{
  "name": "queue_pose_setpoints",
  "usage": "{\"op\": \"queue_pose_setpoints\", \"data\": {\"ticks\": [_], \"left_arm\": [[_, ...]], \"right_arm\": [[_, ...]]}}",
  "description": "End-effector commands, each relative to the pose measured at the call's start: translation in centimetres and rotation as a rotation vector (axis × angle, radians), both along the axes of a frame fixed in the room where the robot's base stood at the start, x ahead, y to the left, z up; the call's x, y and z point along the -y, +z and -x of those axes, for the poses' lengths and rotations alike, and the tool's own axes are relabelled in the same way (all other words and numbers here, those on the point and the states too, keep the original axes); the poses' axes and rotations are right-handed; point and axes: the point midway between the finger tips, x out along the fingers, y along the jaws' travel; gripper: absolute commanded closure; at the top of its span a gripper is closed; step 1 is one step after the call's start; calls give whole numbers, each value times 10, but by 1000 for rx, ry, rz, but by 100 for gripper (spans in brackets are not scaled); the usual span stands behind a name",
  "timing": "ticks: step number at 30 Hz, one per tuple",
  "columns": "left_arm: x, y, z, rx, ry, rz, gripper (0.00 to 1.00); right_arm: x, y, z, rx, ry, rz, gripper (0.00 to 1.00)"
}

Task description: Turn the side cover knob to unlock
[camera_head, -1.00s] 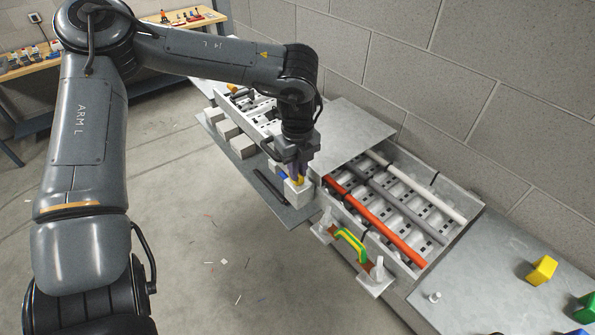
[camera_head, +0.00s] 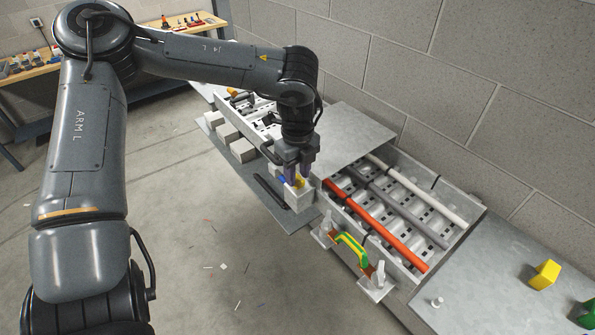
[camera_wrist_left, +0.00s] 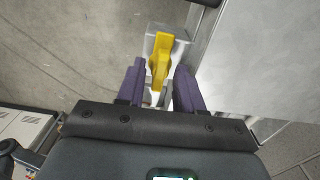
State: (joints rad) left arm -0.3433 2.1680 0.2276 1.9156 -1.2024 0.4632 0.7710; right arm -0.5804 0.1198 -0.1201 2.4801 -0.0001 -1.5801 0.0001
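A yellow knob (camera_head: 299,183) sits on a light grey block-shaped housing (camera_head: 299,201) at the side of the grey cabinet row. In the left wrist view the knob (camera_wrist_left: 160,55) shows as a long yellow lever on its pale housing (camera_wrist_left: 180,42). My left gripper (camera_head: 297,177) points down at the knob. Its two purple fingers stand apart in the left wrist view (camera_wrist_left: 160,80), with the knob in the gap between them and no clear contact. The fingers partly hide the knob in the head view. My right gripper is not in view.
An open tray with an orange bar (camera_head: 375,225), a grey bar and a white bar lies to the right. A green-yellow strap (camera_head: 350,247) is in front of it. Several grey blocks (camera_head: 243,150) line the left side. A yellow block (camera_head: 544,275) lies on the right panel.

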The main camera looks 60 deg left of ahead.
Motion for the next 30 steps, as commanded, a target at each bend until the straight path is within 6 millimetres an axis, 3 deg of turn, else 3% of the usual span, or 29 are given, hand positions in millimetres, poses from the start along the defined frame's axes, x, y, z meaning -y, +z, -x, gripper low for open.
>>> {"op": "queue_pose_setpoints", "data": {"ticks": [9,14,30], "left_arm": [[0,1,0,1,-1,0,61],[0,11,-1,2,-1,-1,61],[0,95,-1,3,-1,-2,61]], "right_arm": [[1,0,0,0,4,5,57],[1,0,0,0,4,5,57],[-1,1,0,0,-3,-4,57]]}}
